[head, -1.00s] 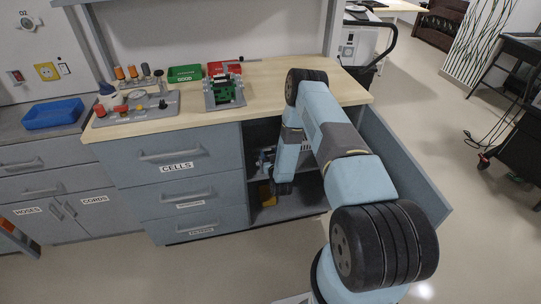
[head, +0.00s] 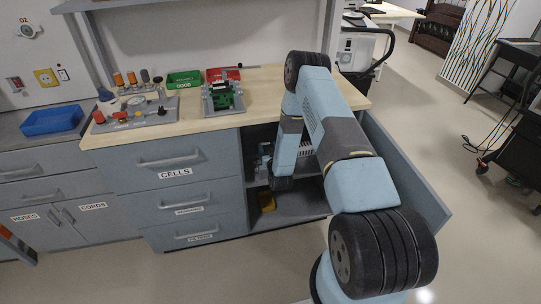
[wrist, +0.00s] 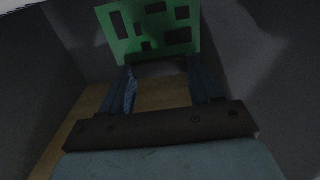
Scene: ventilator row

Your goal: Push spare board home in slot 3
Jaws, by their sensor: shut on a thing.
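A green board (wrist: 150,30) with dark chips shows at the top of the wrist view, at the ends of my gripper's fingers. My gripper (wrist: 165,85) is shut on this board. In the head view my arm reaches down into the open cabinet under the bench, and the fingers and the held board are hidden there. Slot 3 cannot be made out in either view. Another green board (head: 222,98) sits in a grey fixture on the bench top.
The cabinet has a middle shelf with a pale slotted object (head: 306,150) beside my arm. The open door (head: 405,175) stands on the right. Green (head: 184,80) and red (head: 222,74) trays sit on the bench (head: 270,85). Dark walls are close in the wrist view.

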